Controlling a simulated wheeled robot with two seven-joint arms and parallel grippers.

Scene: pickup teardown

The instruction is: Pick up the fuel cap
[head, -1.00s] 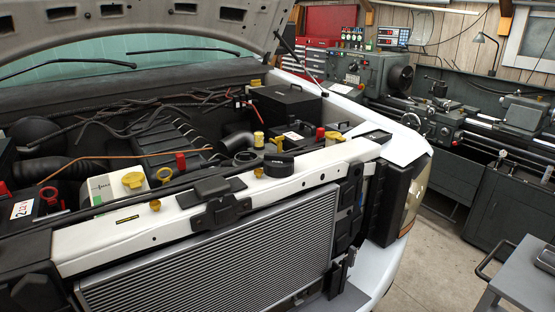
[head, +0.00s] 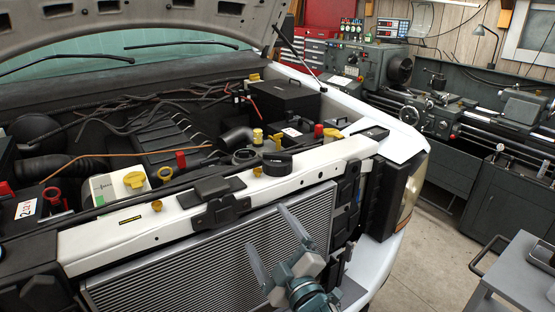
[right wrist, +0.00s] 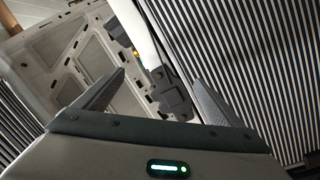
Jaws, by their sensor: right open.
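A black round cap (head: 277,163), which looks like the fuel cap, sits on the white front crossbeam (head: 325,158) of the truck in the head view. My right gripper (head: 266,227) is open and empty in front of the radiator grille, below the cap and apart from it. In the right wrist view the two open fingers (right wrist: 158,80) point toward the crossbeam and the raised hood, with nothing between them. I cannot make out the cap in that view. My left gripper is not in view.
A black latch (head: 222,203) stands on the crossbeam left of the cap. Yellow caps, hoses and a black box (head: 287,97) fill the engine bay behind. The raised hood (head: 140,25) hangs above. A grey cart (head: 520,270) stands at lower right.

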